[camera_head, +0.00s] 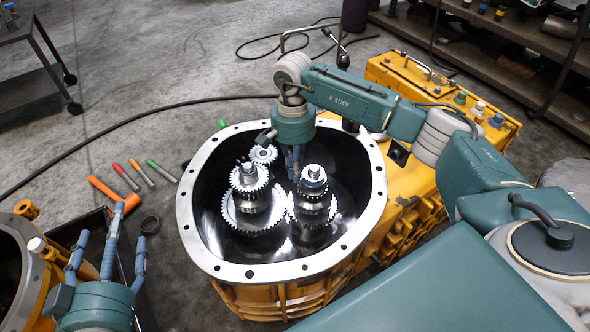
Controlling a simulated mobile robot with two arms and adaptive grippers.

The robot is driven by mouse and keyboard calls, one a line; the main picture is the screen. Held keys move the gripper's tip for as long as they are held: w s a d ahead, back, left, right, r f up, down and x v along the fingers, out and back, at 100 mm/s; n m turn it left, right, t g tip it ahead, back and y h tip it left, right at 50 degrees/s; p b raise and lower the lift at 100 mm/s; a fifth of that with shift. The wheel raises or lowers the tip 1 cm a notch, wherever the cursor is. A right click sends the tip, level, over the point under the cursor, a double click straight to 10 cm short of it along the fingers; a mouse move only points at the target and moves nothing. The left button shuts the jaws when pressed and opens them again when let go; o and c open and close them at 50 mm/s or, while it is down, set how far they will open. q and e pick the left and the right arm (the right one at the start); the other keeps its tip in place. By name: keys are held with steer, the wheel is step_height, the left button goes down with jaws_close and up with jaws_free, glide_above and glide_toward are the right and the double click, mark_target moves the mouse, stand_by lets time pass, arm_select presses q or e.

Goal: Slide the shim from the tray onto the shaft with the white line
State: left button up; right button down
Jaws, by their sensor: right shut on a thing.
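My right gripper (294,165) points down inside the round housing (188,215), just left of the right-hand shaft's top. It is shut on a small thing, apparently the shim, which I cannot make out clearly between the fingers. That shaft (313,172) stands upright with a pale top and gears below it; I cannot clearly tell a white line on it. A second shaft (247,171) with gears stands to its left. My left gripper (108,255) is open and empty at the lower left, above the dark tray (68,232), and hides much of it.
Orange, red and green markers or tools (126,177) lie on the floor left of the housing. Another yellow housing (20,255) is at the lower left. A small gear (263,154) sits behind the shafts. The housing's raised rim surrounds them.

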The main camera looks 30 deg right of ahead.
steer(key=shift+f, duration=0.1)
steer(key=c, duration=2.1)
jaws_free()
steer(key=o, duration=0.7)
arm_select(q)
steer(key=shift+w+d+r, duration=0.1)
steer(key=shift+r, duration=0.2)
arm_select(e)
steer(key=shift+o, duration=0.2)
arm_select(q)
steer(key=shift+f, duration=0.1)
